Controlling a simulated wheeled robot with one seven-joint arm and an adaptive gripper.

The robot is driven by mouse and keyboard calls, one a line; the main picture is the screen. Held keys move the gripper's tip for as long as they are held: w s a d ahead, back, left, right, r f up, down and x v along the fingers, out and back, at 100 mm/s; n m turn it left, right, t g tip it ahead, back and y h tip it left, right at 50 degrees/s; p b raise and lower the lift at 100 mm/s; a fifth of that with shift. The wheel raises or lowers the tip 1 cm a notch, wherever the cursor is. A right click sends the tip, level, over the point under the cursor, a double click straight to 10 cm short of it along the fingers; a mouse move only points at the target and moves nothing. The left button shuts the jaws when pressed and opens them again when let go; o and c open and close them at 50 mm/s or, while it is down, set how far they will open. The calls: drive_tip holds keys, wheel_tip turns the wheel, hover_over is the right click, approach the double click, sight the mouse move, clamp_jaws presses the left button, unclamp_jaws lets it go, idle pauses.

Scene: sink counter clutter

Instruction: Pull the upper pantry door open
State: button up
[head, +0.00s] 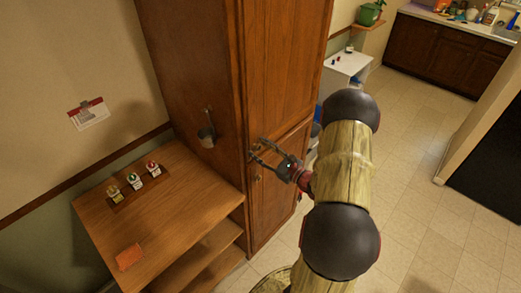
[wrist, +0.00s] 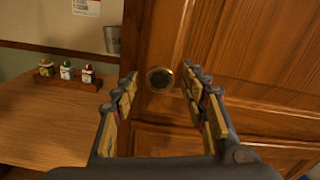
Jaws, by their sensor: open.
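The pantry is a tall brown wooden cabinet with an upper door (head: 285,60) and a lower door (head: 275,195). The upper door looks shut. In the wrist view, a round dark metal knob (wrist: 159,78) sits near the lower left corner of the upper door (wrist: 250,55). My gripper (head: 257,153) is at the cabinet front, near the bottom of the upper door. In the wrist view my gripper (wrist: 160,80) is open, with one finger on each side of the knob and gaps visible on both sides. I cannot tell how far the fingertips are from the door face.
A wooden shelf table (head: 180,215) stands left of the pantry, with several small jars (head: 134,181) in a rack and an orange item (head: 129,257). A metal cup (head: 207,128) hangs on the pantry's side. Tiled floor (head: 410,190) is open to the right.

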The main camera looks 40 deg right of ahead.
drive_tip(key=c, duration=0.3)
drive_tip(key=c, duration=0.8)
clamp_jaws()
